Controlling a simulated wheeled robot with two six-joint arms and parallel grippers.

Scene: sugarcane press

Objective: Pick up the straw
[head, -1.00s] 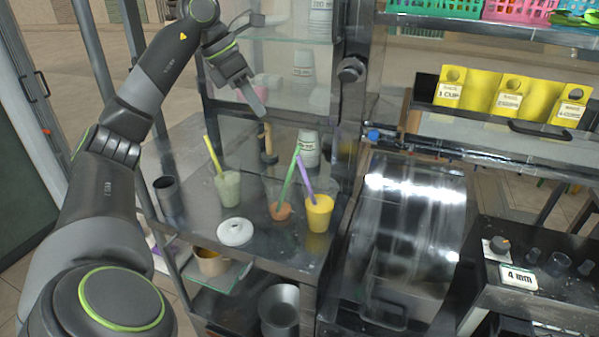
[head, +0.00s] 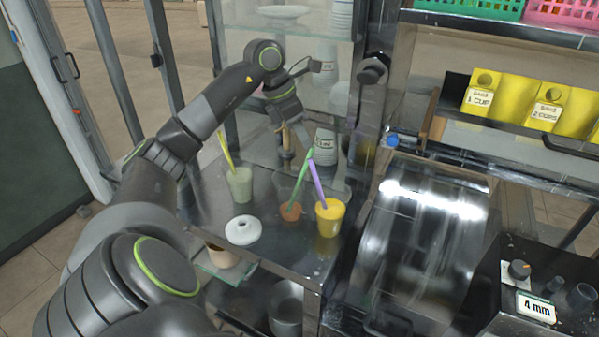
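Three straws stand tilted in cups on the metal counter. A yellow straw (head: 226,150) is in a cup of pale green drink (head: 240,184). A green straw (head: 301,176) is in a clear cup with orange-brown content (head: 291,211). A purple straw (head: 318,182) is in a cup of yellow drink (head: 329,218). My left gripper (head: 300,134) points down above the back of the counter, close to the top of the green straw in the picture. Contact and finger spacing cannot be made out. My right gripper is out of view.
A white round lid (head: 241,231) lies at the counter's front. A stack of paper cups (head: 325,146) and a wooden-handled tool (head: 287,151) stand at the back. The metal press drum (head: 425,230) is to the right. A dark post (head: 365,110) rises behind the counter.

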